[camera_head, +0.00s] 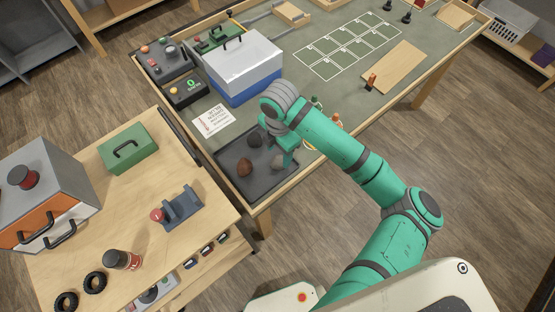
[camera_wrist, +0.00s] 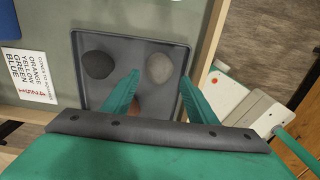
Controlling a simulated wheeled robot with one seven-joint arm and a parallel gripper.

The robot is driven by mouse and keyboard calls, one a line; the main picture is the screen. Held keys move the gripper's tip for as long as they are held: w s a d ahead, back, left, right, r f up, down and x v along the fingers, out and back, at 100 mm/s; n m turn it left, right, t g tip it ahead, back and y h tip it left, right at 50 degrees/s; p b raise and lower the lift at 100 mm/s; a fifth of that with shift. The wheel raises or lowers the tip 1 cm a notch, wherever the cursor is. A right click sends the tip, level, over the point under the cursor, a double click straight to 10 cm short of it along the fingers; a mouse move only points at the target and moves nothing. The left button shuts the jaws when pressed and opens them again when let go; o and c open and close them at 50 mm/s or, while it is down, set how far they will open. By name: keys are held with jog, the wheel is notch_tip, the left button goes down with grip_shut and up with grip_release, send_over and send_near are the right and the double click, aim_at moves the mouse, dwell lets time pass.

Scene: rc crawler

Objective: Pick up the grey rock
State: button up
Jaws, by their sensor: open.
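The grey rock (camera_head: 277,163) lies on a dark tray (camera_head: 262,190) at the near left corner of the big table. In the wrist view the grey rock (camera_wrist: 159,67) shows between and just beyond the two fingertips of my gripper (camera_wrist: 160,76). My gripper (camera_head: 284,153) is open and empty, over the right part of the tray; its height above the rock is hard to judge. A reddish-brown rock (camera_head: 244,167) and a dark rock (camera_head: 254,140) share the tray. In the wrist view the brown rock is mostly hidden behind my gripper.
A white and blue box (camera_head: 243,70) stands behind the tray, with a printed card (camera_head: 212,121) nearby. A wooden side table (camera_head: 85,195) at left holds a green case (camera_head: 128,149) and a blue-grey stand (camera_head: 181,205). The tray has a raised rim.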

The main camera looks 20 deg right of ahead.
aim_at(279, 159)
jog(key=shift+d+f, duration=0.1)
jog(key=shift+f, duration=2.85)
jog(key=c, duration=1)
